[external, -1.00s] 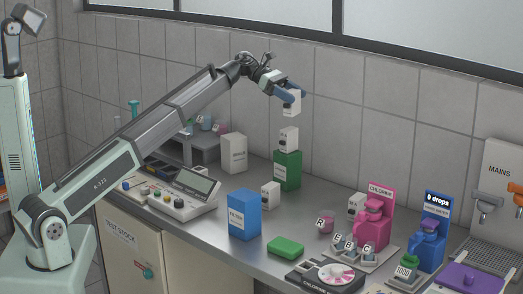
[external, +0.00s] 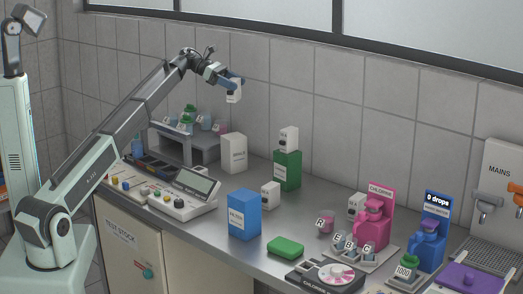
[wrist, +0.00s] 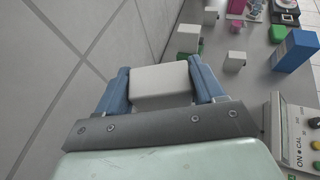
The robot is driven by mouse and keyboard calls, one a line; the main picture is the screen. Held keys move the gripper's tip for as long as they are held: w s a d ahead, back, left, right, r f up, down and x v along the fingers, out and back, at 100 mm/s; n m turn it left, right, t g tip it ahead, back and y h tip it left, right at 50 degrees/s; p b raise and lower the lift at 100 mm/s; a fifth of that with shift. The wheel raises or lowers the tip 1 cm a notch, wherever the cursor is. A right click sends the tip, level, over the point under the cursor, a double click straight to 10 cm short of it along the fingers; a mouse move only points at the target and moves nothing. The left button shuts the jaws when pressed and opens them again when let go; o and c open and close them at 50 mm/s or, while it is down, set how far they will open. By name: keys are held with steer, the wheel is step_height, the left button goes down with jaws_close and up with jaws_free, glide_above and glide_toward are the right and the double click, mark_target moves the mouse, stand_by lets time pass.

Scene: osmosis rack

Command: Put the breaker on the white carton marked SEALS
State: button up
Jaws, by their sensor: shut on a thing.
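My gripper (external: 231,84) is shut on a small white breaker (external: 233,96) and holds it in the air. In the wrist view the breaker (wrist: 160,84) sits between the two blue fingers. The white carton (external: 234,153) stands upright on the counter by the wall in the external view, below the held breaker with a clear gap between them. Its label is too small to read surely. I cannot make out the white carton in the wrist view; my gripper and the breaker may hide it.
A green carton (external: 287,170) with another white breaker (external: 289,139) on top stands right of the white carton. A blue carton (external: 244,214) and a white breaker (external: 270,195) stand in front. A grey raised shelf (external: 185,145) with small jars is on the left.

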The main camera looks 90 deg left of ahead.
glide_above(234, 135)
steer(key=f, duration=1.3)
steer(key=shift+w+d, duration=0.1)
steer(key=shift+d, duration=0.15)
steer(key=shift+f, duration=0.2)
steer(key=o, duration=1.1)
steer(key=shift+r, duration=0.15)
steer(key=v, duration=1.2)
